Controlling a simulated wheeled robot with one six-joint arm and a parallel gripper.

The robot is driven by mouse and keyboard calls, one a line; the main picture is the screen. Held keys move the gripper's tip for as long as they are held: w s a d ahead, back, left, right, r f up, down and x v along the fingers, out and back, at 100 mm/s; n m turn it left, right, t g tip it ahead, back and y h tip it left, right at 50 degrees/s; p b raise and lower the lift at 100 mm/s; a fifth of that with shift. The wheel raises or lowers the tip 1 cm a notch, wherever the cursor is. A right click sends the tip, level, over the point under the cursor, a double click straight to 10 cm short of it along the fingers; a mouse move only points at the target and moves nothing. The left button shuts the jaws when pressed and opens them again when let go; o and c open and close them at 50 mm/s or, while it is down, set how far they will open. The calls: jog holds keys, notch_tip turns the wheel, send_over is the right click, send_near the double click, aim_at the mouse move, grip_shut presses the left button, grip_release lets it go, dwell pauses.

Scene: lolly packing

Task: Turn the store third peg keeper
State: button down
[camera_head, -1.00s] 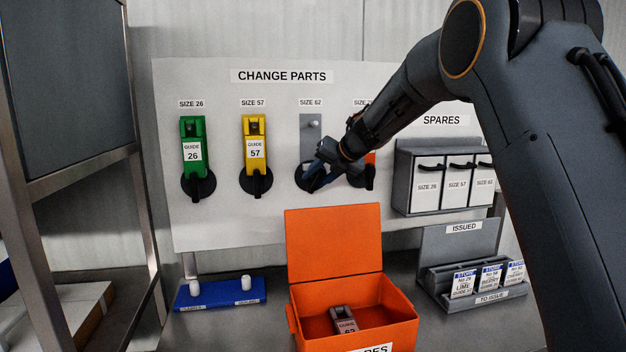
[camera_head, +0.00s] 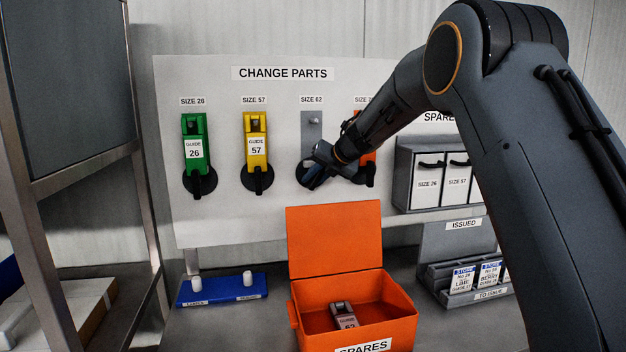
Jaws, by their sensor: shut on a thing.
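The third peg, under the SIZE 62 label, has a bare grey backplate (camera_head: 311,128) with a small peg (camera_head: 314,121) near its top and no guide on it. Its round black keeper (camera_head: 300,173) is at the bottom of the plate, partly hidden by my gripper. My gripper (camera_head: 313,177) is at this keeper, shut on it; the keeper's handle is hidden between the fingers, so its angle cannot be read. The keepers under the green guide 26 (camera_head: 193,146) and the yellow guide 57 (camera_head: 256,148) have handles pointing up and down.
An orange SPARES box (camera_head: 336,245) stands open below the board, a grey guide 62 (camera_head: 344,314) inside. My arm covers much of the fourth, orange guide (camera_head: 369,158). A blue tray (camera_head: 222,290) sits left. The grey spares rack (camera_head: 403,178) and issued-card holder (camera_head: 448,240) are right.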

jog(key=shift+y+b, duration=0.3)
jog(key=shift+b, duration=0.05)
jog(key=m+y+b, duration=0.1)
jog(key=y+b, duration=0.1)
jog(key=b, duration=0.1)
jog(key=shift+a+r+m+y+b, duration=0.15)
jog(key=shift+m+y+b, duration=0.55)
jog(key=shift+b, duration=0.35)
jog(key=shift+r+m+y+b, duration=0.1)
jog(key=shift+m+y+b, duration=0.5)
jog(key=shift+y+b, duration=0.35)
jog(key=shift+r, duration=0.1)
jog(key=c, duration=1.7)
grip_release()
jog(key=shift+r, duration=0.1)
jog(key=shift+r, duration=0.1)
